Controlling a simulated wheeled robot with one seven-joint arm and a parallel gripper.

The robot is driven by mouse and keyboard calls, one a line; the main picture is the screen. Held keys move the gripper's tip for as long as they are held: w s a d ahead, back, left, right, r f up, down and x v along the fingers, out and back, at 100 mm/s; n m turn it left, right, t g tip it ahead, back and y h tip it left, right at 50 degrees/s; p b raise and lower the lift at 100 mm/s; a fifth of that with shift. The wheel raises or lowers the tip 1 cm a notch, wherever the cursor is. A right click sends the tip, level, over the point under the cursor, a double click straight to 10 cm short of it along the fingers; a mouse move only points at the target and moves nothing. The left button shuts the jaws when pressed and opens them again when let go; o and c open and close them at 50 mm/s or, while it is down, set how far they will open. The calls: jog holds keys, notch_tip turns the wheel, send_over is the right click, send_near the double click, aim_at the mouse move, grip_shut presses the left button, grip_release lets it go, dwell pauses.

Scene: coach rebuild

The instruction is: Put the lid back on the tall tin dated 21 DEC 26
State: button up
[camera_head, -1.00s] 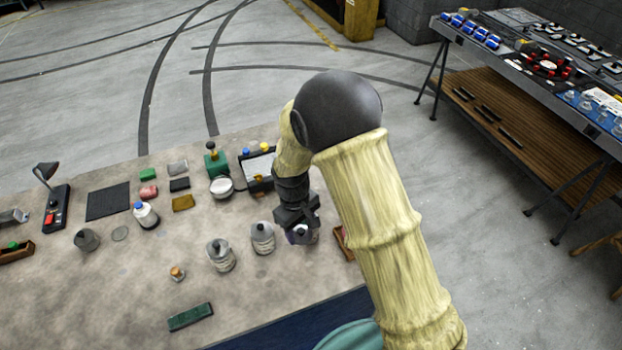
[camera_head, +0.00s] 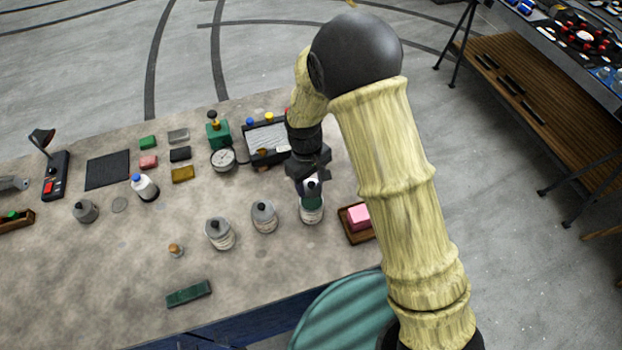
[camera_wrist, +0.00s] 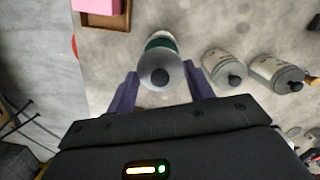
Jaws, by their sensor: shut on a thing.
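My gripper (camera_head: 310,184) is closed around a pale round lid with a dark knob, whose top shows between the fingers in the wrist view (camera_wrist: 155,80). A tin with a dark green band (camera_head: 312,209) stands directly below the gripper on the table; the band also shows beyond the lid (camera_wrist: 160,43). I cannot tell whether the lid touches this tin or hangs just above it. Two grey tins with dark-knobbed lids, a nearer one (camera_head: 220,235) and a farther one (camera_head: 264,217), stand to the left. No date is readable on any tin.
A brown tray (camera_head: 352,232) holding a pink block (camera_head: 359,216) is close on the right. A dial gauge (camera_head: 223,159), a white bottle (camera_head: 145,188) and a small grey knobbed tin (camera_head: 86,211) stand farther left. A green block (camera_head: 188,292) lies near the front. Table between is clear.

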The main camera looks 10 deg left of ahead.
aim_at(312, 202)
jog(key=shift+f+b, duration=2.15)
jog(key=shift+f, duration=1)
jog(key=shift+s+d+r, duration=0.1)
jog(key=shift+f, duration=0.25)
jog(key=shift+s+r, duration=0.1)
jog(key=shift+s, duration=0.05)
jog(key=o, duration=1.5)
jog(key=shift+r+p, duration=2.55)
jog(key=shift+r, duration=0.95)
